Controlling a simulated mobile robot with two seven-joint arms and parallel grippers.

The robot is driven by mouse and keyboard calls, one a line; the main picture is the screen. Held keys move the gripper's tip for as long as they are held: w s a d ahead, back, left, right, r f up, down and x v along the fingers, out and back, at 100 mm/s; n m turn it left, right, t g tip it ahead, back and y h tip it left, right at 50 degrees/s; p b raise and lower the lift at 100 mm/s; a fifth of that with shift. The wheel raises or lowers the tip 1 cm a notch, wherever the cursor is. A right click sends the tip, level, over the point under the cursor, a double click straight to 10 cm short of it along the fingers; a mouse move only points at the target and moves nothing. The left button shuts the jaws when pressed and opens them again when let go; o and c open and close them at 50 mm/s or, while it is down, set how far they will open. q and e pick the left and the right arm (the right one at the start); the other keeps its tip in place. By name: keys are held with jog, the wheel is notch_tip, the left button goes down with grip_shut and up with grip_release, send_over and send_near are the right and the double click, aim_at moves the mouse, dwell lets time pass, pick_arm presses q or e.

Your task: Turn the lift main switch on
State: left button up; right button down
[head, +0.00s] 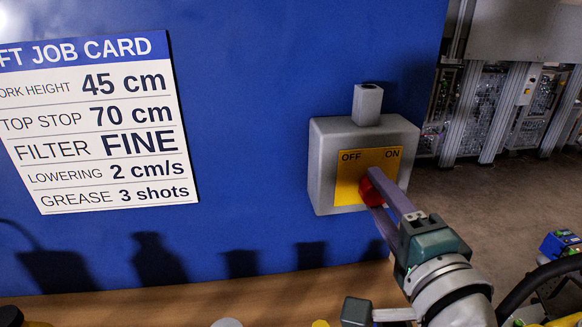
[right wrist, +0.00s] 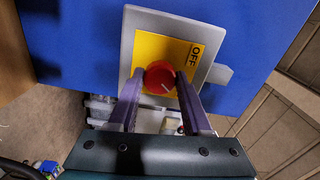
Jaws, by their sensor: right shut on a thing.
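The lift main switch is a grey box (head: 327,165) on the blue panel, with a yellow plate (head: 347,176) marked OFF at upper left and ON at upper right. Its red knob (head: 368,192) sits low on the plate. My right gripper (head: 378,190) is shut on the knob. In the right wrist view the knob (right wrist: 160,76) lies between both fingertips, and a short pale mark shows at the lower right of its face. OFF (right wrist: 195,55) is readable there; ON is hidden, apparently behind a finger. My left gripper is not in view.
A white job card (head: 100,125) is on the blue panel left of the switch. A wooden surface (head: 200,305) runs below the panel, with tops of objects at the bottom edge. Open floor (head: 470,200) and grey machinery (head: 510,100) lie to the right.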

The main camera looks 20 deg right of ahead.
jog(key=shift+m, duration=0.7)
jog(key=shift+c, duration=1.6)
grip_release()
jog(key=shift+s, duration=0.1)
jog(key=shift+s+a, duration=0.15)
jog(key=shift+s, duration=0.2)
jog(key=b+v, duration=0.1)
jog(key=v, duration=0.8)
